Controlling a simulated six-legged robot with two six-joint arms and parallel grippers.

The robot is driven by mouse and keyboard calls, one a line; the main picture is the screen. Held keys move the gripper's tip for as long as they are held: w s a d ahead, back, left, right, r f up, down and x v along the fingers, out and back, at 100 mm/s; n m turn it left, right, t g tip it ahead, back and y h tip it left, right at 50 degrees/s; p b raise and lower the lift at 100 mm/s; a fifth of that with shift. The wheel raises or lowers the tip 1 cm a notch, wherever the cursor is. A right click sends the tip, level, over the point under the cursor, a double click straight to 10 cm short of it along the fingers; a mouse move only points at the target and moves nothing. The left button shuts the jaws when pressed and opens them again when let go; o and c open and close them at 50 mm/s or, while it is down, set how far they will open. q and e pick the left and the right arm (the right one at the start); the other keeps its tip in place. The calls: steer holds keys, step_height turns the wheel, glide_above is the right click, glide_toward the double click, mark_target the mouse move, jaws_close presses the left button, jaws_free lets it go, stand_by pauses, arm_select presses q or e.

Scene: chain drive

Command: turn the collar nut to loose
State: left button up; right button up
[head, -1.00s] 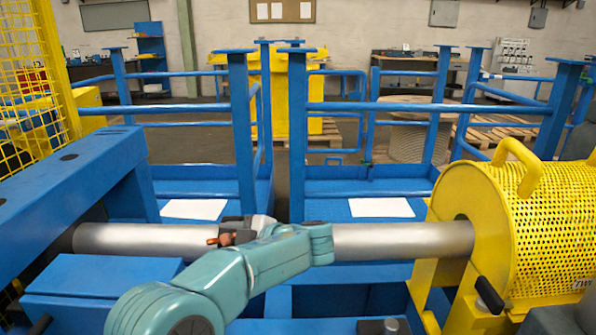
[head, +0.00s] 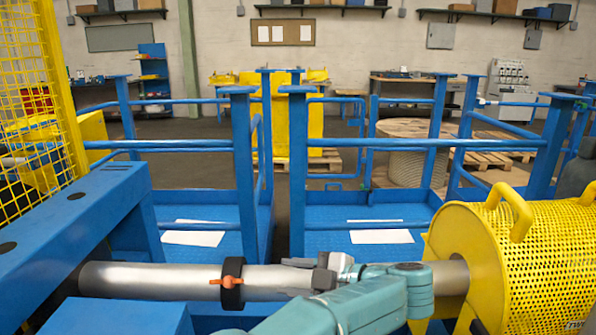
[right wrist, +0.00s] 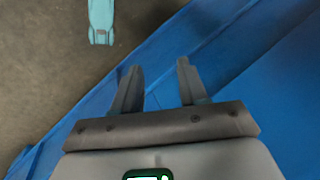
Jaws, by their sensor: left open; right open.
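A silver shaft (head: 155,277) runs across the front of the head view. The collar nut, a black ring (head: 232,293) with an orange lever (head: 219,282), sits around it left of the middle. The lever points left. My left gripper (head: 300,270) is open at the shaft, to the right of the collar and apart from it. Whether its fingers touch the shaft I cannot tell. In the right wrist view my right gripper (right wrist: 154,82) is open with nothing between its fingers, over a blue surface. The collar does not show there.
A yellow perforated guard (head: 545,250) covers the shaft's right end. A blue housing (head: 75,230) stands at its left end. Blue railings (head: 400,143) and blue platforms (head: 330,210) with white sheets lie behind the shaft. Grey floor (right wrist: 40,60) shows in the right wrist view.

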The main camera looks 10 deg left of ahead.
arm_select(q)
step_height(320, 180, up, 17)
steer(key=p, duration=1.5)
steer(key=shift+d, duration=0.4)
arm_select(e)
step_height(320, 180, up, 17)
steer(key=shift+s+d, duration=0.15)
steer(key=shift+d, duration=0.3)
arm_select(q)
steer(key=shift+s, duration=0.15)
steer(key=n+g+b, duration=0.1)
steer(key=b, duration=1.5)
glide_toward(233, 283)
steer(key=b+x, duration=0.1)
steer(key=x, duration=0.8)
steer(key=shift+a, duration=0.45)
arm_select(e)
step_height(233, 283, down, 18)
steer(key=shift+s+a, duration=0.2)
steer(key=shift+s, duration=0.2)
